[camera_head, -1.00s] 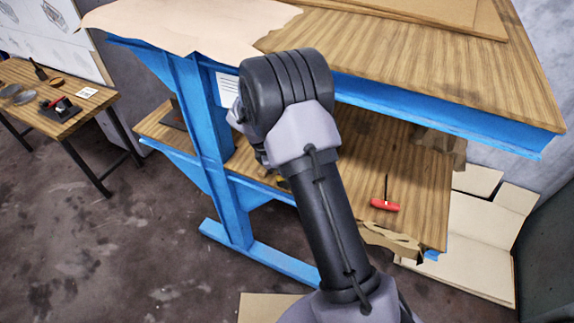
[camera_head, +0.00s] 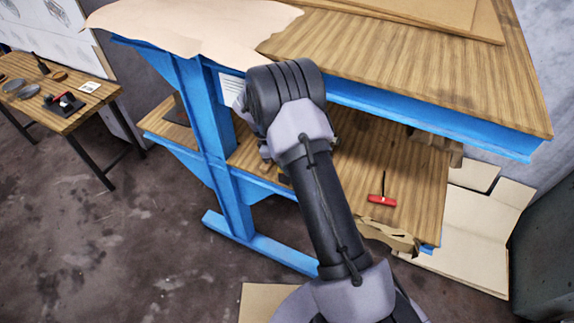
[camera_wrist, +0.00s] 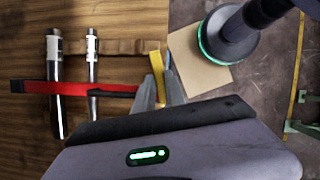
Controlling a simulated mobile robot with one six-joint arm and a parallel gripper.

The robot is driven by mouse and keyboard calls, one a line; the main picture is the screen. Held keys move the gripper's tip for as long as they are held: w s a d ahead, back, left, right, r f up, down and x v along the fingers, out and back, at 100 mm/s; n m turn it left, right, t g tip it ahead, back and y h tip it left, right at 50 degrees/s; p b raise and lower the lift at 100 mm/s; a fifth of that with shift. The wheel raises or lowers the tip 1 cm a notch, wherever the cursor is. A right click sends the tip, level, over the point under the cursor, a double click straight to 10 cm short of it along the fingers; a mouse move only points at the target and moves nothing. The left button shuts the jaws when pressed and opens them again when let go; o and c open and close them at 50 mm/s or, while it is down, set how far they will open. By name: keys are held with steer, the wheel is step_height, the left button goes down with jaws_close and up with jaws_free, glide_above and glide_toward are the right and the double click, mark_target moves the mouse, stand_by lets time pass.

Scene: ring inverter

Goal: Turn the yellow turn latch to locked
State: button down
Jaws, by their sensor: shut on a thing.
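The yellow turn latch (camera_wrist: 155,62) shows in the wrist view as a narrow yellow strip at the wooden shelf's edge. My gripper (camera_wrist: 163,88) has its grey fingers shut on the latch, one on each side of it. Part of the latch is hidden by the fingers. In the head view my arm hides the gripper. I cannot tell the latch's turn position from these frames.
In the wrist view, two metal tubes with white labels (camera_wrist: 54,70) (camera_wrist: 92,72) and a red and black bar (camera_wrist: 70,88) lie left of my fingers. A red-handled tool (camera_head: 382,200) is on the lower shelf. The blue bench frame (camera_head: 212,130) stands close to my arm.

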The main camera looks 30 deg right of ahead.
steer(key=c, duration=1.4)
jaws_free()
steer(key=shift+f, duration=0.1)
